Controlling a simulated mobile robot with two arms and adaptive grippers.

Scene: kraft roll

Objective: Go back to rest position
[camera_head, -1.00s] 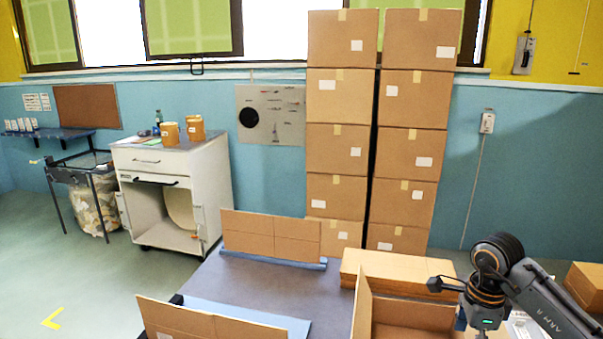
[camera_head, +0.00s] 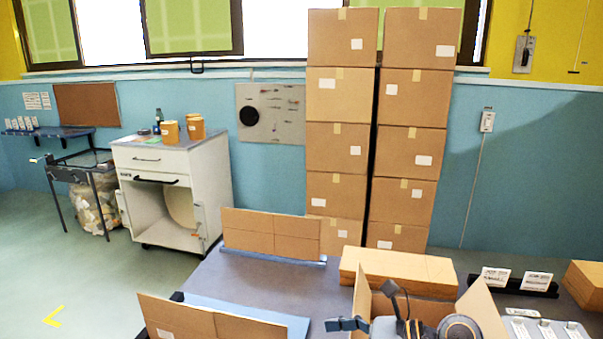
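My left gripper is not in view.
A grey table (camera_head: 255,285) carries upright cardboard pieces (camera_head: 270,234) and a flat cardboard stack (camera_head: 398,270). Label holders (camera_head: 515,281) stand at the right. Two tall box stacks (camera_head: 337,148) are behind. A white cabinet (camera_head: 172,192) stands at left. The left floor is clear.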

